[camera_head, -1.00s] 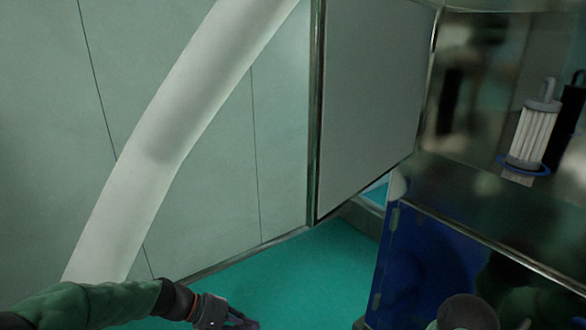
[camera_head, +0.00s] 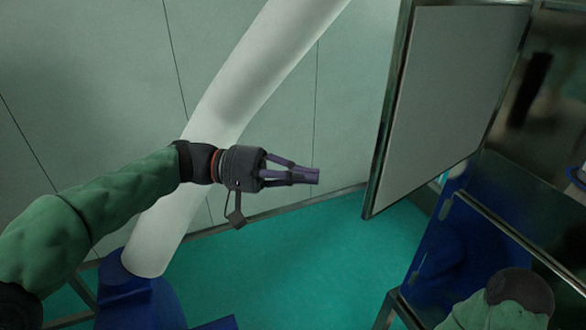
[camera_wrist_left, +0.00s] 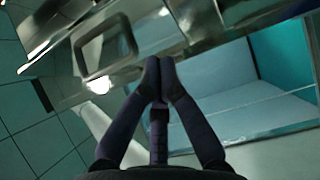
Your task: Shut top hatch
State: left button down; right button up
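A flat grey panel in a metal frame (camera_head: 450,95), which looks like the top hatch, stands swung out from the machine at upper right in the head view. Its lower edge hangs above the green floor. My left gripper (camera_head: 316,176) is to the left of the panel, apart from it in the picture, with fingers pointing right. In the left wrist view its fingertips (camera_wrist_left: 158,82) meet with nothing between them. Of my right arm, only a green sleeve and dark joint show at bottom right; its gripper is out of view.
A thick white pipe (camera_head: 225,110) runs diagonally behind my left arm into a blue base (camera_head: 135,295). A dark blue cabinet (camera_head: 450,235) with a metal edge stands at lower right. Green floor (camera_head: 310,255) lies clear between them.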

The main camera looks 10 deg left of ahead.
pick_arm(q)
jog(key=s+d+p, duration=0.2)
jog(key=d, duration=0.6)
jog(key=shift+s+d, duration=0.15)
jog(key=shift+s, duration=0.15)
jog(key=shift+s+d, duration=0.1)
